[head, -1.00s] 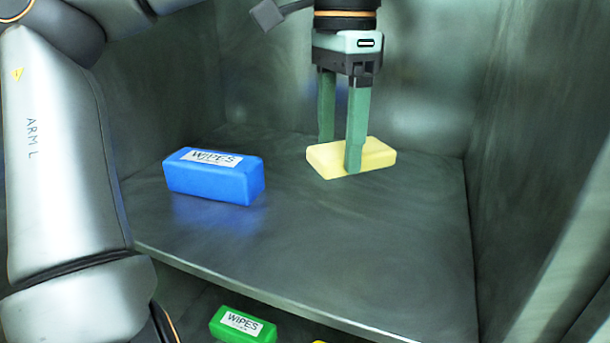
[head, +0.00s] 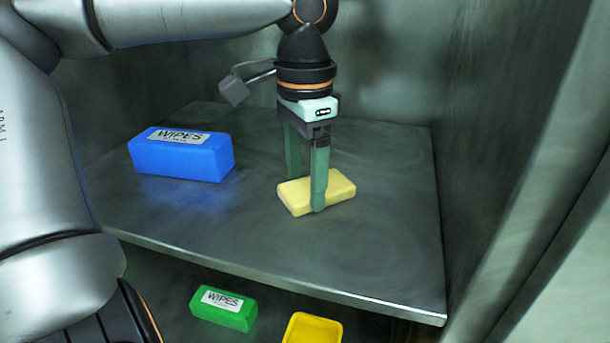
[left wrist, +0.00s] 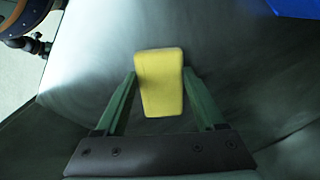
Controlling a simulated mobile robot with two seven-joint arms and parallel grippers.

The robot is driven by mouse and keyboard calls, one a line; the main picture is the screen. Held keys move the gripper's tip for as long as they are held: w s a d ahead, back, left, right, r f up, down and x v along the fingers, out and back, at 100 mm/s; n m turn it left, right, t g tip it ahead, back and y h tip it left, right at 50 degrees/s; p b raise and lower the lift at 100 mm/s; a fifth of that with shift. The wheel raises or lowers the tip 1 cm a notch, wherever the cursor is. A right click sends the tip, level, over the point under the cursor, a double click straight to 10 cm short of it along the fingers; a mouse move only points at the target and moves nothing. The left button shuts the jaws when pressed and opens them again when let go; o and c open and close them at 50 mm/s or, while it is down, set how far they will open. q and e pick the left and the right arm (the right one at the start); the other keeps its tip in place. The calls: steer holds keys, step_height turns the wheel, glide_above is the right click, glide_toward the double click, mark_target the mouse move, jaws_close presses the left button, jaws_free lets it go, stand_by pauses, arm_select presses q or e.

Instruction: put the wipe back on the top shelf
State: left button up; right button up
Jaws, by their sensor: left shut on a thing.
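The yellow wipe (head: 296,201), a plain flat block, is at the upper shelf (head: 385,240), right of the middle in the head view. My left gripper (head: 306,193) points down with its green fingers closed on the wipe's sides. In the left wrist view the wipe (left wrist: 160,95) sits between the two fingertips (left wrist: 160,74). I cannot tell whether its underside touches the shelf. My right gripper is not in view.
A blue box marked WIPES (head: 180,158) stands on the upper shelf to the left. Below are a green WIPES box (head: 224,309) and a yellow tray-like thing (head: 313,328), partly cut off. Walls close the back and right. The shelf's front right is clear.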

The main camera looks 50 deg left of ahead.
mark_target(305, 188)
arm_select(q)
steer(key=o, duration=1.2)
steer(key=shift+f, duration=0.1)
steer(key=shift+c, duration=0.2)
step_height(305, 188, up, 12)
